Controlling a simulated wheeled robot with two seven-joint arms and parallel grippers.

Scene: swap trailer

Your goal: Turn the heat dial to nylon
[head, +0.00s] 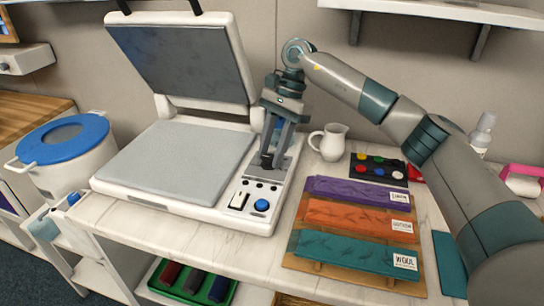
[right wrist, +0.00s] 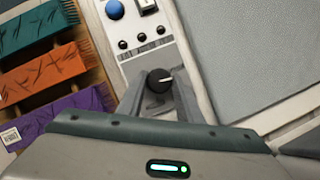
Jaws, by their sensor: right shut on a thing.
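The heat press (head: 170,210) stands on the counter with its lid (head: 180,62) raised. Its control panel (head: 226,217) runs along its right side. My right gripper (head: 268,161) points down over the panel and is shut on the heat dial. In the right wrist view the dial (right wrist: 159,81) is a small black knob between my fingers, with a white pointer line towards the picture's right. Striped markings lie beside the dial, partly hidden by a finger, and I cannot read any fabric setting. My left gripper is not in view.
A blue button (head: 261,205), a switch and small black knobs sit on the panel near the gripper. Purple, orange and teal cloths (head: 360,218) lie in front. A blue-lidded pot (head: 65,150) is at left.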

